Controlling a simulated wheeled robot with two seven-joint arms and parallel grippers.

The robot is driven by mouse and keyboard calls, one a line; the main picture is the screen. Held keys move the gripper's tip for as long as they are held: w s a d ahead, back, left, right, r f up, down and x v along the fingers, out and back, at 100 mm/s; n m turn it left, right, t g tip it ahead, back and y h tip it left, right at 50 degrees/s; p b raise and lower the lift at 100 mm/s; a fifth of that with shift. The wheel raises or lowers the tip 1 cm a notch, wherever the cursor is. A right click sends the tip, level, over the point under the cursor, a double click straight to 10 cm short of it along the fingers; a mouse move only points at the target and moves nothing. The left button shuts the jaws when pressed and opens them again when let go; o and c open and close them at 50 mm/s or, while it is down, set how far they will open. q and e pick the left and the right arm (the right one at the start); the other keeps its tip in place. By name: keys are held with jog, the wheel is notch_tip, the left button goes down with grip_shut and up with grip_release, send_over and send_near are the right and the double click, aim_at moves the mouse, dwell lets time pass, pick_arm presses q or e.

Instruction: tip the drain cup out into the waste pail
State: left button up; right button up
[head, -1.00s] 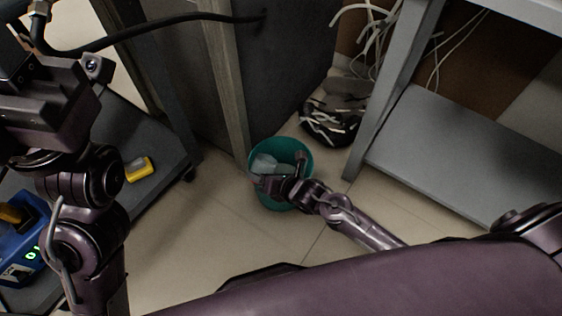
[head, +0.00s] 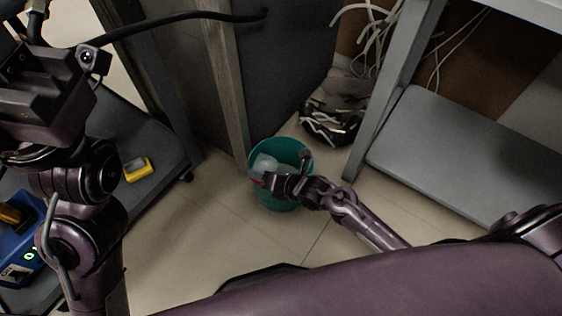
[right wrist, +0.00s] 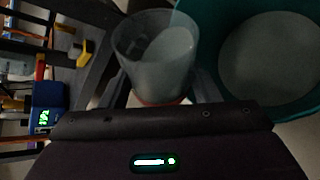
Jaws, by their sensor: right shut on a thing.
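The drain cup (right wrist: 150,60) is a clear, greyish cup with a red band at its base, and it also shows in the head view (head: 264,161). My right gripper (head: 268,181) is shut on it, with a finger on each side in the right wrist view. The cup is tilted over the teal waste pail (head: 304,158). In the right wrist view the pail's wall (right wrist: 208,62) is right beside the cup, with a pale round area inside it. Whether the cup holds anything is unclear. My left gripper (head: 40,95) is at the upper left, its fingertips not clear.
A grey shelf unit (head: 440,150) stands right of the pail, and a dark cabinet (head: 280,75) behind it. A dark bundle of cables (head: 330,122) lies on the floor. A cart shelf (head: 150,185) at left bears a yellow item (head: 138,169) and a blue device (head: 22,245).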

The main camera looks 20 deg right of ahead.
aim_at(276, 168)
jog(key=shift+r+m+g+y+p, duration=0.6)
jog(key=shift+r+m+y+p, duration=0.15)
jog(key=shift+r+m+y, duration=0.25)
dwell(1.5)
jog(key=shift+w+d+f+m+y+b, duration=0.2)
jog(key=shift+f+m+y+b, duration=0.2)
jog(key=shift+f+m+y, duration=0.15)
dwell(0.8)
jog(key=shift+w+d+r+m+g+y, duration=0.2)
jog(key=shift+w+d+r+m+y, duration=0.1)
jog(key=shift+d, duration=0.1)
jog(key=shift+w+d+r+m+g+y, duration=0.15)
jog(key=shift+d+r+m+g, duration=0.1)
jog(key=shift+d, duration=0.15)
dwell(0.6)
jog(key=shift+w+d+r+m+y+b, duration=0.25)
jog(key=shift+r+m+y+b, duration=0.15)
jog(key=shift+m+y, duration=0.15)
jog(key=shift+w+d+r+m+y+b, duration=0.1)
jog(key=shift+d+r+m+y+b, duration=0.15)
jog(key=shift+m+y+b, duration=0.25)
dwell(1.7)
